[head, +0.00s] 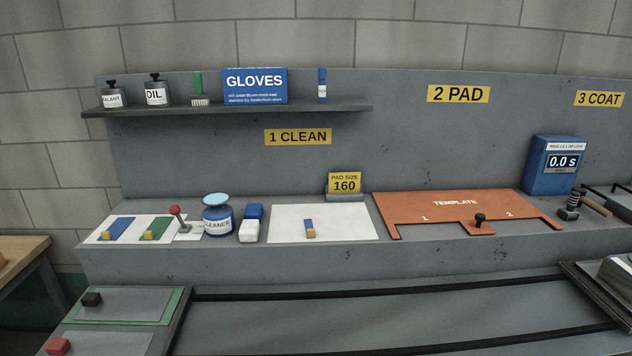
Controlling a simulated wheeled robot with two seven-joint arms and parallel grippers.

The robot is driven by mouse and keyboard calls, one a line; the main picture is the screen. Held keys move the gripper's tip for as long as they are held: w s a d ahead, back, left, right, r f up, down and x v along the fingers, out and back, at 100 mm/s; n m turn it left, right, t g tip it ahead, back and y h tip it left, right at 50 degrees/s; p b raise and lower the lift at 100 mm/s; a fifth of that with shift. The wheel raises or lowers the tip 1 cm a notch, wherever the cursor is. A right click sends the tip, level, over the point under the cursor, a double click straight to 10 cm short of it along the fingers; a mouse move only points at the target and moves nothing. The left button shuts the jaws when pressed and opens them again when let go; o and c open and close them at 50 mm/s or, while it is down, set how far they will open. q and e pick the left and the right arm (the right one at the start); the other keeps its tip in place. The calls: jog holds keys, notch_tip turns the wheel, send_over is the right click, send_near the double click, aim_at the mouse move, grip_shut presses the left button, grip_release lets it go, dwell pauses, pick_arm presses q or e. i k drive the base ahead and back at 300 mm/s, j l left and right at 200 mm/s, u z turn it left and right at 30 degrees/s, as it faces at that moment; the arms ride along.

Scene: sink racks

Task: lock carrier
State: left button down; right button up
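No part labelled as a carrier or a lock can be read. Two dark rails (400,292) run across the lower front. At their left end lies a grey plate with a green border (135,306), with a black knob (91,299) at its back left. A red knob (58,346) sits on the part in front of it, cut by the bottom edge. At the right end a dark frame with a light metal part (618,276) is cut off by the picture edge. Neither of my grippers is in view.
The grey bench behind holds a red-tipped lever (176,213), a cleaner container (217,218), a white sheet (345,224), an orange template (456,203) and a blue timer (554,168) reading 0.0 s. A shelf (340,109) stands above. The space between the rails looks clear.

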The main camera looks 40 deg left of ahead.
aim_at(175, 208)
jog(key=u, duration=2)
jog(key=k, duration=0.5)
jog(key=i, duration=0.5)
